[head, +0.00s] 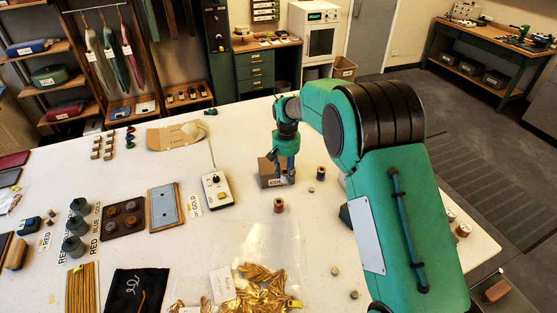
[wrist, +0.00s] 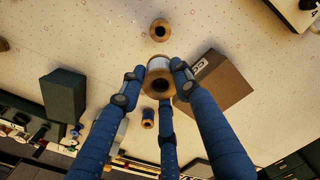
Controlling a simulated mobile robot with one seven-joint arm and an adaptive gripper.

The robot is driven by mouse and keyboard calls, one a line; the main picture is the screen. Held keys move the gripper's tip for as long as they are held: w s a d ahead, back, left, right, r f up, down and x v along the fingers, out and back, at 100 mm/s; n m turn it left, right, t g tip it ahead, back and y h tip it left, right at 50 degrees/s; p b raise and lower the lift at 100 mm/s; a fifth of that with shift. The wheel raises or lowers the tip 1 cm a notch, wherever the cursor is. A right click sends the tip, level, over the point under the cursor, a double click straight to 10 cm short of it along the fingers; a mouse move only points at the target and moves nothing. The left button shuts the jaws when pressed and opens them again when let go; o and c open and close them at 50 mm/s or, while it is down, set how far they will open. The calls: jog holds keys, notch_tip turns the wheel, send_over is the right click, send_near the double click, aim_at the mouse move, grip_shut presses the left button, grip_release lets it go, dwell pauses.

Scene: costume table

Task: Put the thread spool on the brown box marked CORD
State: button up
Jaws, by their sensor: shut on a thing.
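My gripper (wrist: 158,78) is shut on a thread spool (wrist: 159,64), with its three blue fingers around it. The spool has pale thread and brown ends. In the head view my gripper (head: 284,168) overlaps the brown box marked CORD (head: 265,173), and I cannot make out the held spool there. In the wrist view the brown box (wrist: 222,88) lies to the right of the spool, partly behind a finger. I cannot tell the spool's height above the table or box.
A red spool (head: 278,206) and a blue spool (head: 320,173) stand close to the box. A clear bag of gold pieces (head: 255,285) lies nearer. White table is bare between them.

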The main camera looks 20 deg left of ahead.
jog(key=shift+w+a+f+p, duration=0.25)
jog(key=shift+w+a, duration=1)
jog(key=shift+w, duration=0.6)
jog(key=shift+w+a+f+p, duration=0.2)
jog(key=shift+w+a, duration=1.05)
jog(key=shift+w, duration=0.55)
jog(key=shift+w+a+f+p, duration=0.15)
jog(key=shift+w+a+p, duration=0.1)
jog(key=shift+w+a, duration=1.3)
jog(key=shift+w+d+f, duration=0.1)
jog(key=shift+w+d, duration=0.15)
jog(key=shift+d, duration=0.05)
jog(key=shift+f, duration=1.65)
jog(key=shift+f, duration=0.1)
jog(key=o, duration=0.7)
jog(key=shift+f, duration=0.1)
jog(key=o, duration=0.4)
jog(key=shift+r+p, duration=0.2)
jog(key=shift+p, duration=0.1)
notch_tip(320, 180, up, 12)
jog(key=shift+b, duration=0.5)
